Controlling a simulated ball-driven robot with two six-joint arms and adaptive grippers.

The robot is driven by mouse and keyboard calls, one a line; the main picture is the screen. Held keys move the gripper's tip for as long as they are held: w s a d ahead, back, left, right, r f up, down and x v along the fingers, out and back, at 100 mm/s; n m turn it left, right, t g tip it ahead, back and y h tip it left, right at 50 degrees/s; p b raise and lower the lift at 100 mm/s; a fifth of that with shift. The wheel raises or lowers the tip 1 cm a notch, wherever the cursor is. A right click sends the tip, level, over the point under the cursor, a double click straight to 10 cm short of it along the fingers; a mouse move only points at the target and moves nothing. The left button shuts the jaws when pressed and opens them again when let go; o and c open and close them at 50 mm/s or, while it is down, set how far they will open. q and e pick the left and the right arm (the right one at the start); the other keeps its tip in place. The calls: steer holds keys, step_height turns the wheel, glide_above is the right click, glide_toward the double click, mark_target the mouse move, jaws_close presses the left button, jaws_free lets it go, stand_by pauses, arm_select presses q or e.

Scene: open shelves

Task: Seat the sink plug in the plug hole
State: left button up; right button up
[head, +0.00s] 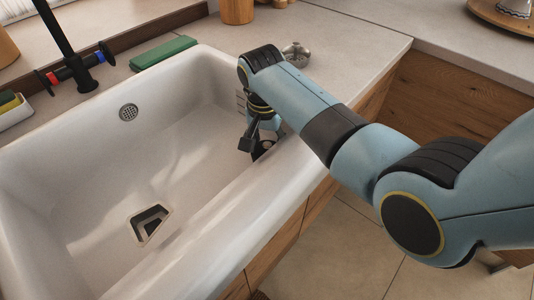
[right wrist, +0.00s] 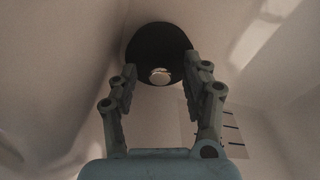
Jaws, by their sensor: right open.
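The black round sink plug (right wrist: 160,42) with a pale knob lies just beyond my right fingertips in the right wrist view. In the head view, part of a black thing that looks like the plug (head: 264,149) shows beside the fingers, against the right side of the sink. My right gripper (head: 255,146) points down into the sink; in the right wrist view its two fingers (right wrist: 161,72) stand apart, one on each side of the knob, with nothing clearly held. The plug hole (head: 150,223) is a dark four-sided recess with a pale rim in the sink floor. My left gripper is out of view.
The white sink (head: 85,262) has high walls and a round overflow grate (head: 128,113). A black tap (head: 72,65) stands at the left. A green block (head: 163,53) and a small metal item (head: 296,54) sit on the counter. The sink floor between gripper and hole looks clear.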

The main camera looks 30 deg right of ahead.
mark_target(267, 145)
jaws_close()
steer(key=shift+r, duration=0.15)
stand_by(0.4)
step_height(267, 145, up, 18)
steer(key=p, duration=0.1)
